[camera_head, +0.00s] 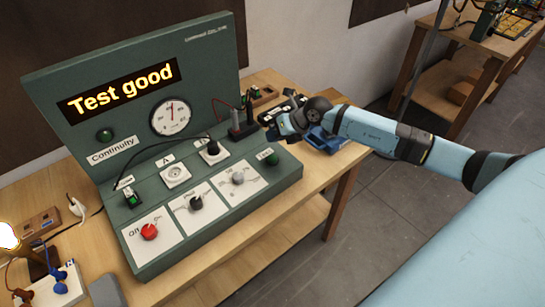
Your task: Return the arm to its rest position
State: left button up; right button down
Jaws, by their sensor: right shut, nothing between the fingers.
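My right arm comes in from the right, and its light blue links reach over the table's right end. My right gripper (274,130) is shut and empty beside the right edge of the green test panel (215,170), near the black and red plugs. The panel's display (124,91) reads "Test good". A red knob (149,231) sits at the panel's front left. My left gripper is not in view.
The wooden table (330,172) carries the panel. A blue item (325,140) lies under my right arm. A glowing bulb (8,237) and a blue plug (62,285) are at the lower left. Another wooden table (470,60) stands at the back right. Grey floor lies between.

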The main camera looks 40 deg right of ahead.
dwell(0.4)
jog(key=s+a+m+y, duration=0.1)
jog(key=a, duration=0.2)
jog(key=s+a+f+y, duration=0.1)
jog(key=s+a+y, duration=0.1)
jog(key=a, duration=0.1)
jog(key=s+a+f+m+t+y, duration=0.1)
jog(key=a, duration=0.2)
jog(key=shift+s+a+f+m+y, duration=0.1)
jog(key=shift+s+a+m+y, duration=0.2)
jog(key=shift+s+a, duration=0.1)
jog(key=s+a+m+t+y, duration=0.2)
jog(key=s+a+m+t, duration=0.25)
jog(key=m, duration=0.25)
jog(key=s+a+f+m+g+h, duration=0.1)
jog(key=s+a+f+m+h, duration=0.2)
jog(key=s+f+m+h, duration=0.6)
jog(key=s+f+m, duration=0.4)
jog(key=s+m, duration=0.5)
jog(key=m, duration=0.4)
jog(key=shift+f+h, duration=0.3)
jog(key=shift+f, duration=0.1)
jog(key=shift+g, duration=0.25)
